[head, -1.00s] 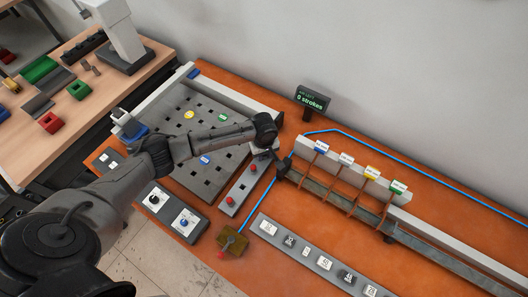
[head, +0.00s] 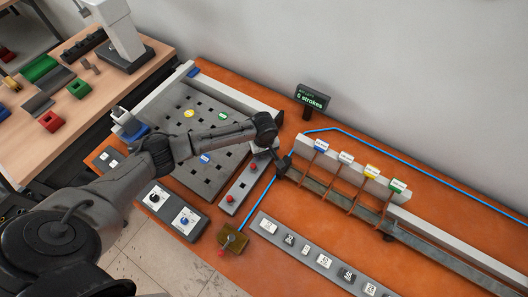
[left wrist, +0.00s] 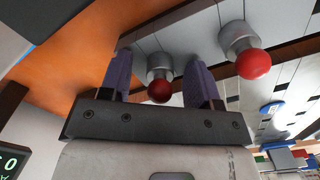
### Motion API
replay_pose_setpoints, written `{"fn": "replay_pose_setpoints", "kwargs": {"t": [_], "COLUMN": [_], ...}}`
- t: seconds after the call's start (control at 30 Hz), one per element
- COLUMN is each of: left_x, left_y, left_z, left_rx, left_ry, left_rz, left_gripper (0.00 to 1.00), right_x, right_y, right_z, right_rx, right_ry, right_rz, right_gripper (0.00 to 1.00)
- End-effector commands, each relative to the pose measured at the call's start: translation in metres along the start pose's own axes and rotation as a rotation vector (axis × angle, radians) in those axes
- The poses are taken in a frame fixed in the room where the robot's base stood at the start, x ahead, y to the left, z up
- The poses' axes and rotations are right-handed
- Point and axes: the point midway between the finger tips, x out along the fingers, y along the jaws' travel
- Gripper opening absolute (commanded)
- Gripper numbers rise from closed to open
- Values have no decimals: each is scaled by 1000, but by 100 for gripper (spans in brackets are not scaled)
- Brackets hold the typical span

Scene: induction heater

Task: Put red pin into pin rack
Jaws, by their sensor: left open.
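Two red ball-topped pins with grey metal collars stand on a narrow grey strip (head: 243,187). In the head view one red pin (head: 254,169) is near the strip's far end and the other red pin (head: 230,199) is near its front end. My left gripper (head: 264,153) is over the far end of the strip, partly hidden by my wrist. In the left wrist view its two purple fingers are open, one on each side of a red pin (left wrist: 160,90). I cannot tell whether they touch it. Which part is the pin rack is not clear.
A slotted grey plate (head: 189,158) with coloured labels lies left of the strip. A rail fixture with labelled posts (head: 345,158) stands to the right. A brass block with a red-tipped lever (head: 233,240) and a blue cable are near the front. A counter display (head: 313,97) stands behind.

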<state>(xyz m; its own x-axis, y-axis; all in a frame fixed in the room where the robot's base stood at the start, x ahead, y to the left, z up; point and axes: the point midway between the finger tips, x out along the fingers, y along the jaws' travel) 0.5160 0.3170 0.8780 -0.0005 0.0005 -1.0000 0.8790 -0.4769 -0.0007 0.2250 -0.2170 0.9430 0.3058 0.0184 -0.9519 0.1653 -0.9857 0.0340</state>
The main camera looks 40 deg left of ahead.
Motion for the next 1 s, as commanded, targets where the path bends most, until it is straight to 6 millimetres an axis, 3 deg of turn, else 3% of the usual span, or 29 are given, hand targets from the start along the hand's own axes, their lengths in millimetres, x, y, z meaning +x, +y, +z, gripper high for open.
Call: {"fn": "replay_pose_setpoints", "kwargs": {"t": [0.17, 0.63, 1.0], "left_x": [-18, -106, -136], "left_y": [0, 1, 0], "left_z": [-1, 0, 0], "left_rx": [0, 0, 0], "left_ry": [1, 1, 0], "left_rz": [3, 4, 1], "left_gripper": [57, 57, 57], "right_x": [-4, -16, -19], "right_y": [-1, 0, 2], "right_z": [-2, -5, -6], "right_rx": [4, 3, -5], "right_ry": [1, 0, -1], "right_rz": [-3, -3, 4], "right_gripper": [0, 0, 0]}}
